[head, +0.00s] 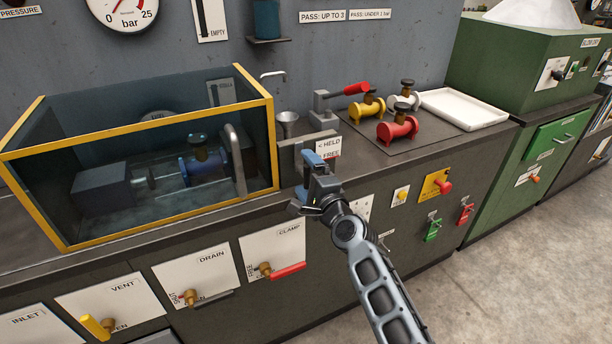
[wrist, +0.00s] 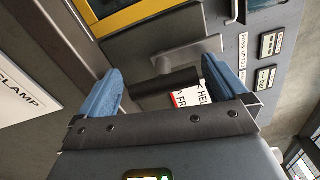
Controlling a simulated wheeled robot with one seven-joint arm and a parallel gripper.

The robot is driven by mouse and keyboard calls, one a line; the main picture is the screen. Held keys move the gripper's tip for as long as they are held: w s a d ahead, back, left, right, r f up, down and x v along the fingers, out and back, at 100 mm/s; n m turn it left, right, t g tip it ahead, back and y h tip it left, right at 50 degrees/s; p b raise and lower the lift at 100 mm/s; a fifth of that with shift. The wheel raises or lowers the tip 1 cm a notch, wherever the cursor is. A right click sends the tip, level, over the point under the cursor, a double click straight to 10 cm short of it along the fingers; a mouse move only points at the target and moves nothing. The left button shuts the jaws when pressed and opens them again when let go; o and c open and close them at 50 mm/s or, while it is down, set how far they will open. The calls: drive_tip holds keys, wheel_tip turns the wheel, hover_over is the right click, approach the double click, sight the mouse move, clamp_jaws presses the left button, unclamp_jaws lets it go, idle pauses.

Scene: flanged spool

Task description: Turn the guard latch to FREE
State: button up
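The guard latch is a dark bar (wrist: 168,84) in front of a grey plate (wrist: 185,50), beside the label reading HELD and FREE (head: 329,147). The label is partly covered in the wrist view (wrist: 190,97). My gripper (head: 308,181) is at the bench's front edge by this label and hides the latch in the head view. In the wrist view my gripper (wrist: 161,94) is open, its blue fingers wide apart. The dark bar shows between the fingers, with gaps visible; I cannot tell its depth between them or which mark it points to.
A yellow-framed clear guard (head: 262,103) over a blue valve fitting (head: 203,166) stands left of my gripper. Spools, yellow (head: 366,109) and red (head: 397,129), and a white tray (head: 464,108) are to the right. CLAMP's red handle (head: 288,271) sticks out from the cabinet front below.

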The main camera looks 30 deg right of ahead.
drive_tip(key=s+p, duration=0.1)
drive_tip(key=s, duration=0.6)
drive_tip(key=shift+s, duration=0.35)
drive_tip(key=s+f+n+g, duration=0.1)
drive_tip(key=s+f+n, duration=0.15)
drive_tip(key=s, duration=0.65)
drive_tip(key=s+f+n, duration=0.1)
drive_tip(key=s+n, duration=0.3)
drive_tip(key=s, duration=0.4)
drive_tip(key=s+f+n+g, duration=0.1)
drive_tip(key=s+f+n, duration=0.15)
drive_tip(key=s, duration=0.65)
drive_tip(key=s+a+r+n, duration=0.1)
drive_tip(key=s+r+n, duration=0.2)
drive_tip(key=s, duration=0.4)
drive_tip(key=s+a+r+n, duration=0.2)
drive_tip(key=s+r+n, duration=0.2)
drive_tip(key=s, duration=0.3)
drive_tip(key=s+a+r+n+g, duration=0.1)
drive_tip(key=s+a+r+n, duration=0.1)
drive_tip(key=s+r+n, duration=0.2)
drive_tip(key=v, duration=0.3)
drive_tip(key=shift+s, duration=0.3)
